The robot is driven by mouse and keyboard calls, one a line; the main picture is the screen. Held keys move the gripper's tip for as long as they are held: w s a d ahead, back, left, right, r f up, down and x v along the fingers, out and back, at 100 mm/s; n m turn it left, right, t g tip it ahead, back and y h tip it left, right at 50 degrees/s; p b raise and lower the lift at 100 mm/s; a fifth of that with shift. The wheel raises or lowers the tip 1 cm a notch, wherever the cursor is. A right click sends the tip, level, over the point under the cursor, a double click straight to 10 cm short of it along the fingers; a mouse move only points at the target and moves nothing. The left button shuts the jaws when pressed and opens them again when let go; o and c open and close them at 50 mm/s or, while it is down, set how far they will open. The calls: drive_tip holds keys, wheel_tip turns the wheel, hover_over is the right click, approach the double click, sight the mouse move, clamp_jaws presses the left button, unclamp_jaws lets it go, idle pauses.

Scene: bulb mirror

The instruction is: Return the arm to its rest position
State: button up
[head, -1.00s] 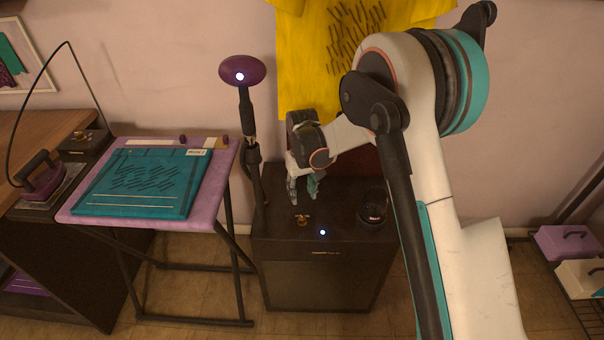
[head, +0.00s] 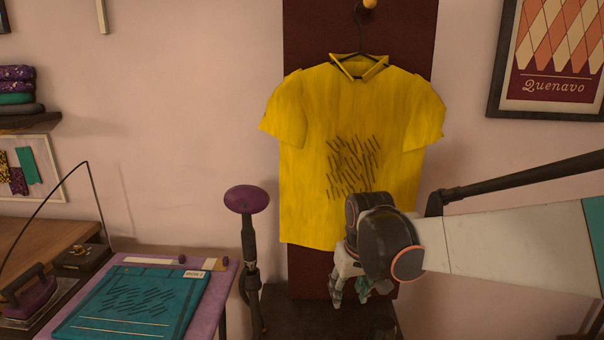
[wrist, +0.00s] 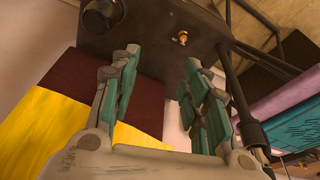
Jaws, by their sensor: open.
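My gripper (head: 349,293) hangs fingers down in front of the lower part of the yellow shirt (head: 310,170) in the head view. My pale forearm reaches it from the right. In the wrist view my gripper (wrist: 160,62) shows its two teal-padded fingers well apart, with nothing between them. Below it stands the dark cabinet (head: 287,310), and a brass knob (wrist: 182,38) on its top shows in the wrist view. I cannot tell how far the fingertips are from the cabinet top.
A purple oval head on a black stand (head: 246,200) rises left of my gripper. The ironing table (head: 222,290) holds a folded teal shirt (head: 135,303), with an iron (head: 30,290) further left. A framed poster (head: 550,60) hangs at the right. A dark round container (wrist: 100,15) shows in the wrist view.

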drive_tip(key=s+d+r+m+t, duration=0.1)
drive_tip(key=s+d, duration=0.3)
drive_tip(key=s, duration=0.6)
drive_tip(key=s+d+r+m+t, duration=0.1)
drive_tip(key=s+d+r+t, duration=0.2)
drive_tip(key=s, duration=0.8)
drive_tip(key=shift+d+h, duration=0.3)
drive_tip(key=shift+d, duration=0.85)
